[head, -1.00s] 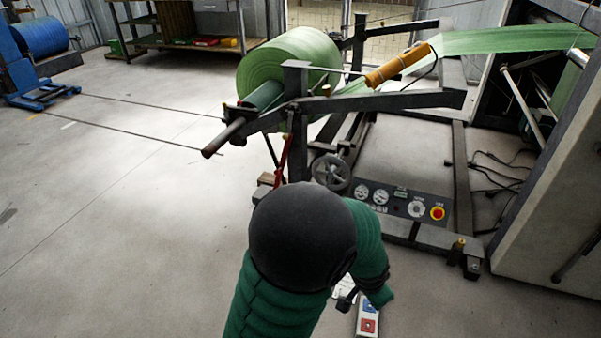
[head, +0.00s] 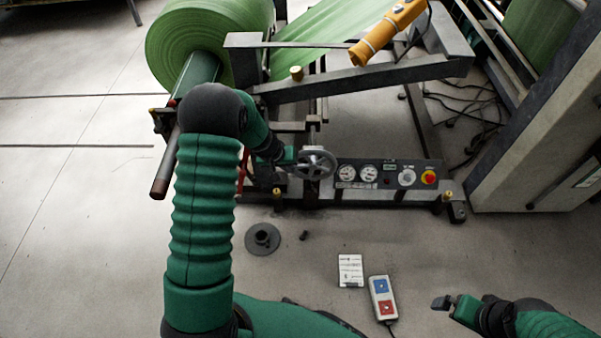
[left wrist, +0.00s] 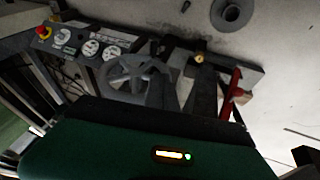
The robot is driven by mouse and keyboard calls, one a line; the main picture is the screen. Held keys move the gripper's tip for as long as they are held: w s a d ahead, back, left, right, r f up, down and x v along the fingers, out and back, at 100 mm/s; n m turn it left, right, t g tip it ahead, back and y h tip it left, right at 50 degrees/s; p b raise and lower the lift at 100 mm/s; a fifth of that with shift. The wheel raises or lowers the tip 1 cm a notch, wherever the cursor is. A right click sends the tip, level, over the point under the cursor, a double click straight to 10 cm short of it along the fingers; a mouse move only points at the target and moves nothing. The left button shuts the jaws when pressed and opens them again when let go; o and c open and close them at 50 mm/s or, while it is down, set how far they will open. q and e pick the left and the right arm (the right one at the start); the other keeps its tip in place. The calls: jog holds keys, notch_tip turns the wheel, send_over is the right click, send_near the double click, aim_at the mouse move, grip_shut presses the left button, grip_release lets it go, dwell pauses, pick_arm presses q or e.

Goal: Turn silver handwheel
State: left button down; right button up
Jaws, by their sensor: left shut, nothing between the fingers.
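The silver handwheel (head: 316,163) is a spoked grey wheel on the machine frame, just left of the control panel. It also shows in the left wrist view (left wrist: 134,72), partly hidden behind my dark gripper body. My left arm reaches forward, and its gripper (head: 291,155) is at the wheel's left edge. It is shut with nothing held. I cannot tell whether the fingers touch the rim. My right gripper (head: 442,303) is low at the right, away from the wheel; its jaw opening is unclear.
The control panel (head: 387,174) with gauges and a red-yellow button is right of the wheel. A green roll (head: 205,35) stands behind my left arm.

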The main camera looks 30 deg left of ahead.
aim_at(313, 168)
pick_arm(q)
jog(key=d+b+x, duration=0.1)
jog(key=b+x, duration=0.4)
jog(key=x, duration=0.8)
jog(key=shift+f+b, duration=0.25)
jog(key=shift+b, duration=0.15)
jog(key=shift+d, duration=0.1)
jog(key=shift+w+d+f, duration=0.15)
jog(key=shift+d+f, duration=0.1)
jog(key=shift+d, duration=0.05)
jog(key=shift+r, duration=0.1)
